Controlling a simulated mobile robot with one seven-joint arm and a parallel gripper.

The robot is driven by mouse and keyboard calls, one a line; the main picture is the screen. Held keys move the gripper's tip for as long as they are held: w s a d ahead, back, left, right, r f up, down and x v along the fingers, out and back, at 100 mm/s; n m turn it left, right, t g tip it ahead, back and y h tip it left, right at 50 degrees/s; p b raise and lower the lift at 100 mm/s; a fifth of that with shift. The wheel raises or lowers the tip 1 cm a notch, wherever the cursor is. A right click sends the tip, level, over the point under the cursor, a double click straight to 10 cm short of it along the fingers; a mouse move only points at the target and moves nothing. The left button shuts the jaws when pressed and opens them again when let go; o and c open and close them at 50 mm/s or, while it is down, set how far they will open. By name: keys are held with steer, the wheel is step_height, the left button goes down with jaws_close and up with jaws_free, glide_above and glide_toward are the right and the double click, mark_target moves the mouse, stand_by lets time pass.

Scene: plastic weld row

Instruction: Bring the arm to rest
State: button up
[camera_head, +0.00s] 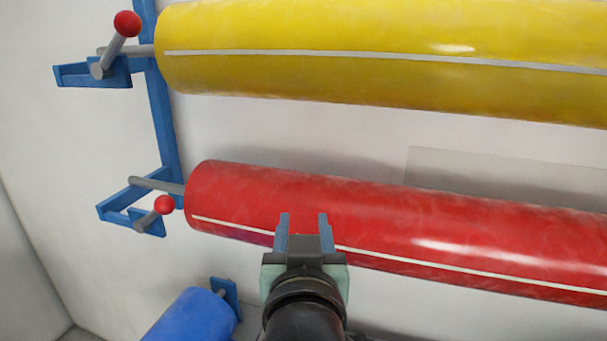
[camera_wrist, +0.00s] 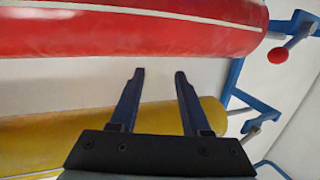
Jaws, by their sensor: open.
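My gripper (camera_head: 304,225) shows at the lower middle of the head view, with its two blue fingers apart and nothing between them. In that view it overlaps the lower edge of the red roll (camera_head: 420,225); I cannot tell how far apart they are in depth. In the wrist view the gripper's fingertips (camera_wrist: 159,73) point toward the bare wall strip between the red roll (camera_wrist: 110,28) and the yellow roll (camera_wrist: 60,130). The fingers overlap part of the yellow roll there and hold nothing.
The yellow roll (camera_head: 380,65) hangs above the red one. Blue brackets (camera_head: 162,115) carry crank handles with red knobs (camera_head: 127,23) at the left. A blue roll (camera_head: 195,318) sits at the lower left. A clear sheet (camera_head: 500,172) shows behind the red roll.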

steer(key=s+r+t, duration=0.5)
steer(key=s+r, duration=0.1)
steer(key=r, duration=0.7)
steer(key=s+r+t, duration=0.5)
steer(key=s+r, duration=0.2)
steer(key=r, duration=0.6)
steer(key=shift+s+r+t, duration=0.2)
steer(key=shift+t, duration=0.1)
